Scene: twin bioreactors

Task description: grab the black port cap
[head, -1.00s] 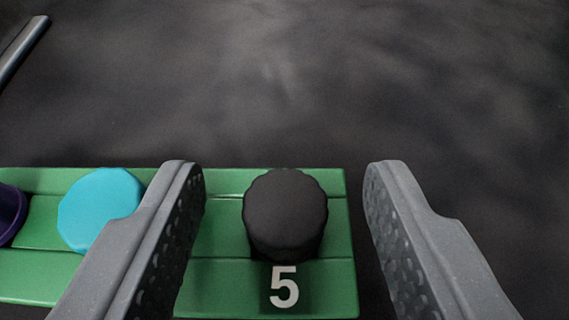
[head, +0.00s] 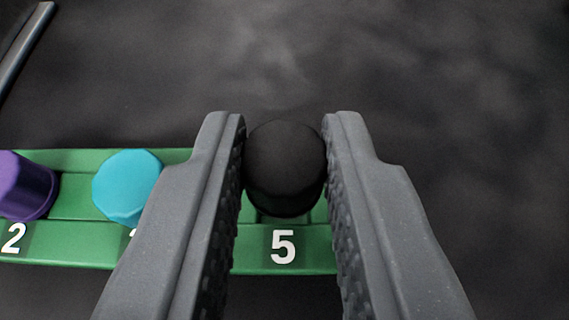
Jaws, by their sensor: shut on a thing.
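The black port cap (head: 285,168) is in the middle of the head view, above the green rack (head: 80,248) at the position marked 5. My gripper (head: 284,160) is shut on it, with one grey finger against its left side and the other against its right. The cap looks upright and larger than its place on the rack. I cannot tell exactly how far its underside is from the rack.
A cyan cap (head: 127,186) stands on the rack to the left, partly behind my left finger. A purple cap (head: 24,186) stands at the far left by the number 2. A grey bar (head: 24,45) shows at the upper left. The dark floor beyond the rack is clear.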

